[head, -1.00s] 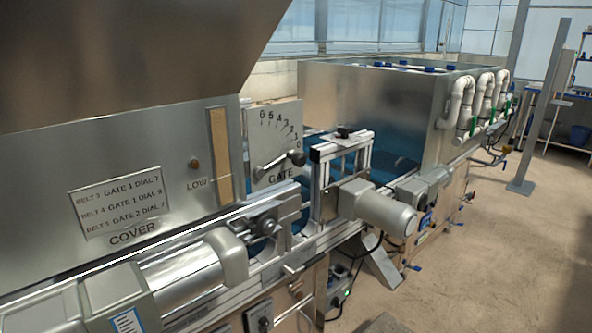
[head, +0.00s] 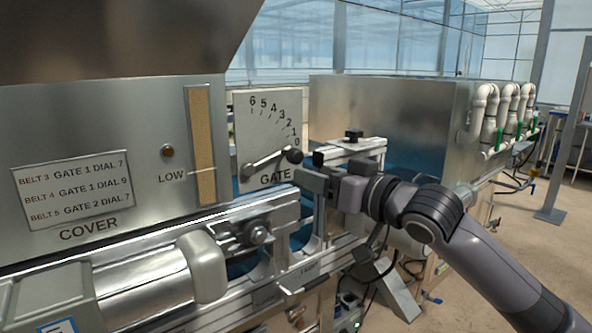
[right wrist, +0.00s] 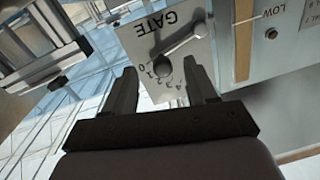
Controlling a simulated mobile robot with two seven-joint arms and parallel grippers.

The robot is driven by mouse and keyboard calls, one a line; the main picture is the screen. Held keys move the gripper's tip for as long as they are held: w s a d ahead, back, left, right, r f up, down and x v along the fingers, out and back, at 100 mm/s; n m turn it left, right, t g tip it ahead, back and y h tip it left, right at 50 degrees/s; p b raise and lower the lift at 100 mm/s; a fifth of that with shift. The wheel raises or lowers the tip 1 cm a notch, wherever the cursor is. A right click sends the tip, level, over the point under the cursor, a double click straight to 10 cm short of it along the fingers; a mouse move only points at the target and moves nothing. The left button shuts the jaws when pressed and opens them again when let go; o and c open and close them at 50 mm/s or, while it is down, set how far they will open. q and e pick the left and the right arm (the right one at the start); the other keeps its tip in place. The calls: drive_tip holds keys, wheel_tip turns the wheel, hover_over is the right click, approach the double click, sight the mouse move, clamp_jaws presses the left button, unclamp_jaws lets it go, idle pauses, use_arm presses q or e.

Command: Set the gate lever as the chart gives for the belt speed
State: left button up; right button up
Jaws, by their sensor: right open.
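The gate lever (head: 268,165) is a metal arm with a dark round knob (head: 294,156), on a white plate (head: 243,116) marked GATE with a scale from 0 to 6. Its knob end is at the low end, just below the 0. The chart (head: 75,188) reads belt 3 gate 1 dial 7, belt 4 gate 1 dial 9, belt 5 gate 2 dial 7. My right gripper (head: 309,171) is open beside the knob, on its right. In the right wrist view the lever (right wrist: 180,46) shows beyond the open fingers (right wrist: 158,82). My left gripper is out of view.
The LOW sight strip (head: 202,145) and a round brown button (head: 167,151) are left of the gate plate. A motor housing (head: 145,275) and metal rail lie below. A large steel tank (head: 385,115) stands behind my right arm. No belt speed reading is legible.

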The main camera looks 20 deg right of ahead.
sight(299, 158)
wheel_tip(299, 158, up, 2)
drive_tip(key=shift+w+d+r, duration=0.1)
drive_tip(key=shift+w, duration=0.05)
drive_tip(key=x, duration=0.5)
drive_tip(key=shift+x, duration=0.8)
